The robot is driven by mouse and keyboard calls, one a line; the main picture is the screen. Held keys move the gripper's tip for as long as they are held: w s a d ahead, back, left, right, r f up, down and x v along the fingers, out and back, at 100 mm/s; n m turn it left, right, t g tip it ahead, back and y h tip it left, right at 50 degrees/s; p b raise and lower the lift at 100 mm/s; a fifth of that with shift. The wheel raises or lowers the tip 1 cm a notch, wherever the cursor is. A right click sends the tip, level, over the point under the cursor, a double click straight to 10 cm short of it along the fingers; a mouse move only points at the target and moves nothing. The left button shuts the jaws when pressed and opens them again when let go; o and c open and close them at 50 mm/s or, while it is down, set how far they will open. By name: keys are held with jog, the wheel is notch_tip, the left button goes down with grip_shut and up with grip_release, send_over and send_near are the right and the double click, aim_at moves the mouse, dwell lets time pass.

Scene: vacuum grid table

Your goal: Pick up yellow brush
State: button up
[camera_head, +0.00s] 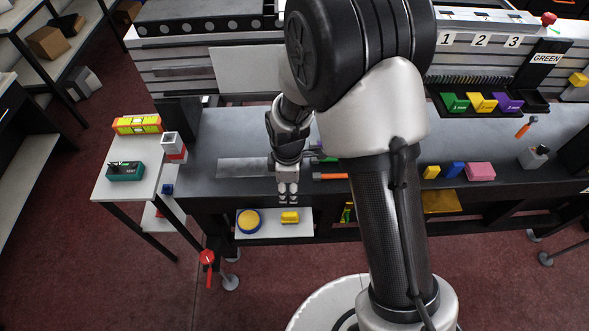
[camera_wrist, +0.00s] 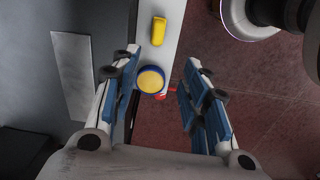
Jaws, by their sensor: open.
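A small yellow block-shaped thing (camera_head: 290,217), perhaps the yellow brush, lies on a low white shelf (camera_head: 270,233) in front of the dark table. No bristles can be made out. It also shows in the wrist view (camera_wrist: 158,31), near the top and beyond the fingertips. A round yellow-topped thing with a blue rim (camera_head: 248,221) sits to its left on the same shelf; in the wrist view it (camera_wrist: 150,80) appears between the fingers. My gripper (camera_head: 288,199) is open and empty, pointing down; in the wrist view its fingers (camera_wrist: 161,57) are wide apart.
A flat grey metal plate (camera_head: 240,167) and an orange-handled tool (camera_head: 330,177) lie on the table (camera_head: 215,135). A white side stand (camera_head: 120,190) carries a green box (camera_head: 125,171). A red valve-like part (camera_head: 207,258) stands below left. Open floor lies in front of the shelf.

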jog(key=b, duration=0.3)
send_over(290, 214)
jog(key=shift+n, duration=0.4)
jog(key=f, duration=1.3)
jog(key=shift+s+a+f, duration=0.15)
jog(key=shift+s+f, duration=0.05)
jog(key=shift+s, duration=0.1)
jog(key=shift+w+f+b, duration=0.2)
jog(key=shift+f+b, duration=0.3)
jog(key=shift+f, duration=1.05)
jog(key=shift+w+f+b, duration=0.15)
jog(key=shift+f+b, duration=0.35)
jog(key=shift+f, duration=1)
jog(key=shift+c, duration=0.4)
grip_shut()
